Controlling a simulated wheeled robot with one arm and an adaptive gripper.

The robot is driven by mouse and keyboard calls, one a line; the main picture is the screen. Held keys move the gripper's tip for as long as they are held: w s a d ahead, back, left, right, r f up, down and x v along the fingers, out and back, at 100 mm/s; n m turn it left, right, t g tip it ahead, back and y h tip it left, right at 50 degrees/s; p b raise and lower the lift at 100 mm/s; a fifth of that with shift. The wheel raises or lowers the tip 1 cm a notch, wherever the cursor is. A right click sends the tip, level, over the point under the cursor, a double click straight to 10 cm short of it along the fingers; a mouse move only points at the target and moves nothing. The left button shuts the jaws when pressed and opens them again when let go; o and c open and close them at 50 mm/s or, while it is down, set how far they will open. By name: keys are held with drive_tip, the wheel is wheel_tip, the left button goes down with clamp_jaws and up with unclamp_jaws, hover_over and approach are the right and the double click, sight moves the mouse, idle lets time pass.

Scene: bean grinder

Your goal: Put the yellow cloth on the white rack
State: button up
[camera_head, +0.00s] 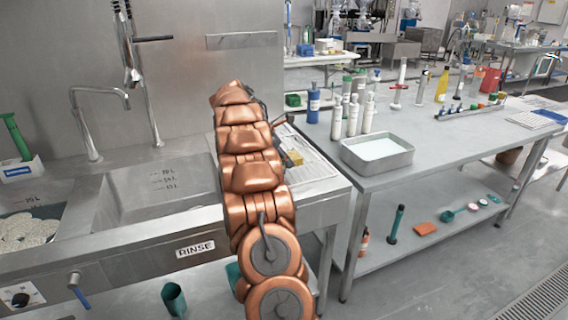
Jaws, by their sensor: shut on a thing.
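The yellow cloth (294,157) shows as a small yellow patch just right of my arm, over the white rack (318,172). The rack is the pale ribbed area to the right of the sink basin. I cannot tell whether the cloth touches the rack or is held just above it. My gripper (283,121) is partly seen at the right edge of my copper arm, close above the cloth. It is shut on the cloth; its fingertips are mostly hidden by the arm.
The sink basin (160,195) and a tall tap (130,70) are on the left. White bottles (352,117), a blue bottle (313,103) and a metal tray (377,152) stand on the bench to the right. The rack's right part is clear.

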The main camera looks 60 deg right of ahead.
drive_tip(key=shift+f, duration=1.05)
drive_tip(key=o, duration=1.5)
drive_tip(key=shift+f, duration=0.15)
drive_tip(key=shift+w+r, duration=0.1)
drive_tip(key=shift+r, duration=0.25)
drive_tip(key=shift+v, duration=5.85)
drive_tip(key=shift+a, duration=0.15)
